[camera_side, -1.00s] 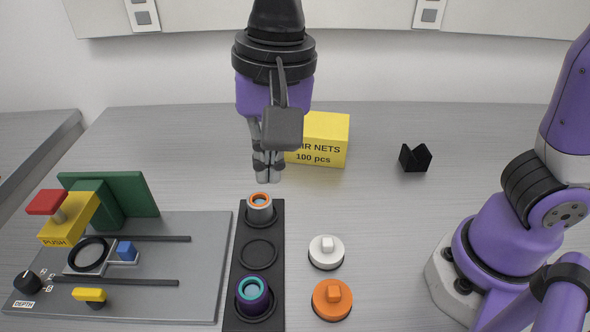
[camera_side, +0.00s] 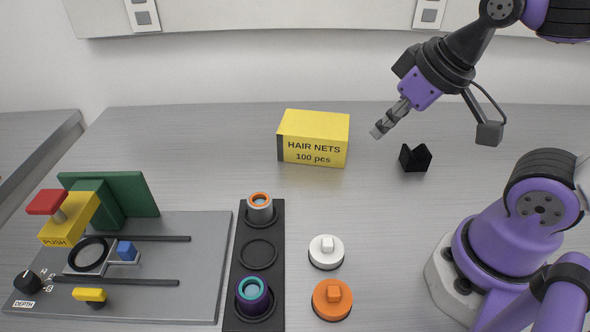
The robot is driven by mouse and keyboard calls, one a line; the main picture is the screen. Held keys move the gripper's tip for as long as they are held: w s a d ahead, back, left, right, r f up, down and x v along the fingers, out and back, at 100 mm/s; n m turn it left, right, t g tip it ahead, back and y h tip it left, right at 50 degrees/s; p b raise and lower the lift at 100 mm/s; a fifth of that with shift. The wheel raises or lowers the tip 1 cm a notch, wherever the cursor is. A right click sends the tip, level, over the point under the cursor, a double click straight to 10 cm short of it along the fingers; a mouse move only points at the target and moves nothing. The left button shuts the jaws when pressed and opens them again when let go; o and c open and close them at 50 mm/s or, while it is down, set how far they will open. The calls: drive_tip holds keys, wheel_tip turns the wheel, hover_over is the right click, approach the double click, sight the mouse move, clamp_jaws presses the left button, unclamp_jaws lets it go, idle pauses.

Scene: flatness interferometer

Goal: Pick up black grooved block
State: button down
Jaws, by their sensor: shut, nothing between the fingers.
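The black grooved block (camera_side: 416,159) stands on the grey table at the right of the middle, with a V-shaped notch in its top. My gripper (camera_side: 378,131) is above the table, up and to the left of the block in the picture. It is tilted, with its fingertips pointing down and to the left. The fingers are shut with nothing between them, and they are apart from the block.
A yellow hair nets box (camera_side: 314,138) stands left of my gripper. A black rack (camera_side: 243,302) holds cylindrical parts; white (camera_side: 326,252) and orange (camera_side: 332,299) knobbed discs lie beside it. The grey interferometer plate (camera_side: 205,270) is at left. Table around the block is clear.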

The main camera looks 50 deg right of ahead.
drive_tip(key=shift+c, duration=0.2)
unclamp_jaws()
drive_tip(key=m+g, duration=0.6)
drive_tip(key=m, duration=0.3)
hover_over(415, 157)
wheel_tip(415, 157, down, 7)
wheel_tip(415, 157, down, 4)
drive_tip(key=shift+w+a+r, duration=0.1)
drive_tip(key=shift+a+r, duration=0.05)
drive_tip(key=shift+r, duration=0.1)
drive_tip(key=shift+d+f, duration=0.15)
drive_tip(key=shift+f, duration=1.35)
drive_tip(key=shift+d+f, duration=0.15)
drive_tip(key=shift+f, duration=1.3)
